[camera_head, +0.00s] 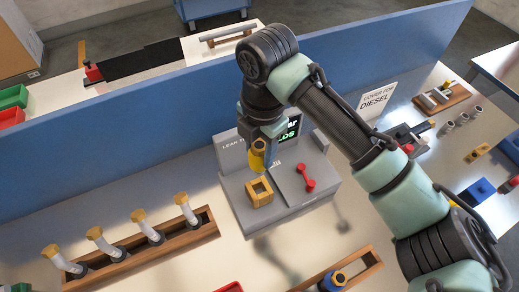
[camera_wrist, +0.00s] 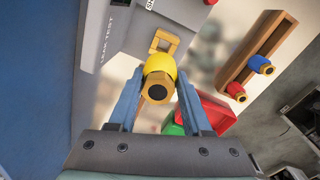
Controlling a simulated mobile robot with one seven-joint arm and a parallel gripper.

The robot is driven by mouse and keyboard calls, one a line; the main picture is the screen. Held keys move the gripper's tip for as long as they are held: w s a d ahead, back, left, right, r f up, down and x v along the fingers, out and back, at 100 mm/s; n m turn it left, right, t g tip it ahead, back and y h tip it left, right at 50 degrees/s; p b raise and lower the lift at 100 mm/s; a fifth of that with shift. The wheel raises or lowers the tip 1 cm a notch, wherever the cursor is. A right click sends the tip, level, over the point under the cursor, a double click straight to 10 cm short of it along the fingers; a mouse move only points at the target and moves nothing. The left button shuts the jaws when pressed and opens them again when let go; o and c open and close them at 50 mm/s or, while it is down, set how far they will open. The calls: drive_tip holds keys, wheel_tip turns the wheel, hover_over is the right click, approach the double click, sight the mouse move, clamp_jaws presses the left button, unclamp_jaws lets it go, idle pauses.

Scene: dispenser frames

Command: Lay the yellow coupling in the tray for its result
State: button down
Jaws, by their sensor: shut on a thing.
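My gripper (camera_wrist: 159,88) is shut on the yellow coupling (camera_wrist: 160,67), which has a brass hex end with a dark bore. In the head view the coupling (camera_head: 258,157) hangs above the grey leak tester (camera_head: 285,208), near its square yellow holder (camera_head: 259,193), and looks clear of it. The tester's screen (camera_head: 291,131) is partly hidden by my arm; green letters "LDS" show. The head view shows only a red edge (camera_head: 230,288) at the bottom.
A wooden rack (camera_wrist: 234,74) holds a blue coupling (camera_wrist: 260,64) and a red coupling (camera_wrist: 236,91). Another rack (camera_head: 150,252) at left holds several white stems with yellow caps. A red dumbbell-shaped handle (camera_head: 305,178) sits on the tester. A blue divider (camera_head: 110,146) runs behind.

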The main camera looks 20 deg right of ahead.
drive_tip(key=shift+r+p, duration=1.45)
drive_tip(key=shift+r, duration=0.5)
